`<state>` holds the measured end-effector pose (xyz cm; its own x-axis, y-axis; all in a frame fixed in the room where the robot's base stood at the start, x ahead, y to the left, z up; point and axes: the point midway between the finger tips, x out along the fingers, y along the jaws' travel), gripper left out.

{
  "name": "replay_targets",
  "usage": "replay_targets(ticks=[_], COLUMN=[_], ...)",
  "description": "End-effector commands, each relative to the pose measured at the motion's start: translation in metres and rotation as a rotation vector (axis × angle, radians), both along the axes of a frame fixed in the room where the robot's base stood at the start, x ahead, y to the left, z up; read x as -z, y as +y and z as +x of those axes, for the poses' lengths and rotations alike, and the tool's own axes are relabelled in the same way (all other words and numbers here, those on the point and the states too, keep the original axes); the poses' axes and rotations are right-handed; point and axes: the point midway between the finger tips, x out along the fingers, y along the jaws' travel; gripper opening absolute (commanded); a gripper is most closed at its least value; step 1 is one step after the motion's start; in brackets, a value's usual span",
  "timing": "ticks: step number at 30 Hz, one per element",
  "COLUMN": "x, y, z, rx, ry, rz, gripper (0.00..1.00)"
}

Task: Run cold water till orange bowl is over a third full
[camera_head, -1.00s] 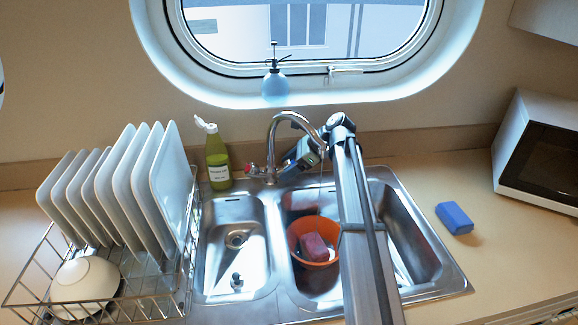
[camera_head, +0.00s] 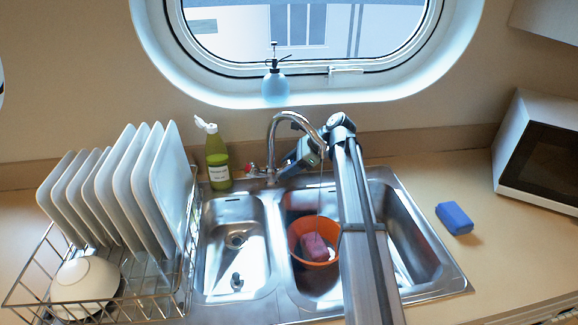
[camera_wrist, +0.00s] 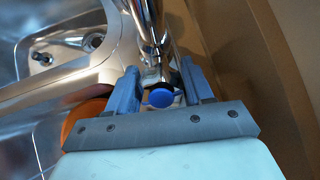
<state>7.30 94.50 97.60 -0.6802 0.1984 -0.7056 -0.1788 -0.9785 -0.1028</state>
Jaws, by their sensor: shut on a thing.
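The orange bowl (camera_head: 296,243) stands in the right basin of the sink, with a reddish-pink sponge (camera_head: 314,246) inside it. My arm partly covers the bowl's right side. A thin streak of water (camera_head: 321,187) hangs below the curved chrome faucet (camera_head: 272,135); the water level in the bowl is not clear. My gripper (camera_head: 284,171) is at the right side of the faucet base. In the wrist view, my gripper (camera_wrist: 160,92) is shut around the blue-capped cold tap handle (camera_wrist: 160,97). The red-marked tap (camera_head: 252,168) is on the left side.
The left basin (camera_head: 235,270) is empty apart from its drain fittings. A green bottle (camera_head: 217,160) stands behind it. A dish rack (camera_head: 100,305) with plates and a white bowl is at left. A blue sponge (camera_head: 454,218) lies on the right counter, near a microwave (camera_head: 540,150).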

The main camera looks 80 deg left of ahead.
Motion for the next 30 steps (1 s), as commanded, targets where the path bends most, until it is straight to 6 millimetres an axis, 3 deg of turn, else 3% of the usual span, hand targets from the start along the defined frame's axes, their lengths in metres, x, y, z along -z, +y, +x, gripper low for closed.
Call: replay_targets(ticks=[5,6,12,23,30], x=[0.0,0.0,0.0,-0.004,-0.031], y=[0.0,0.0,0.0,-0.001,-0.008], z=[0.0,0.0,0.0,0.004,0.029], rx=[0.001,0.001,0.001,0.002,0.004], ry=[0.0,0.0,0.0,0.0,0.0], rz=[-0.001,-0.001,-0.001,-0.001,0.001], gripper=[0.21,0.53,0.72,0.72,0.72])
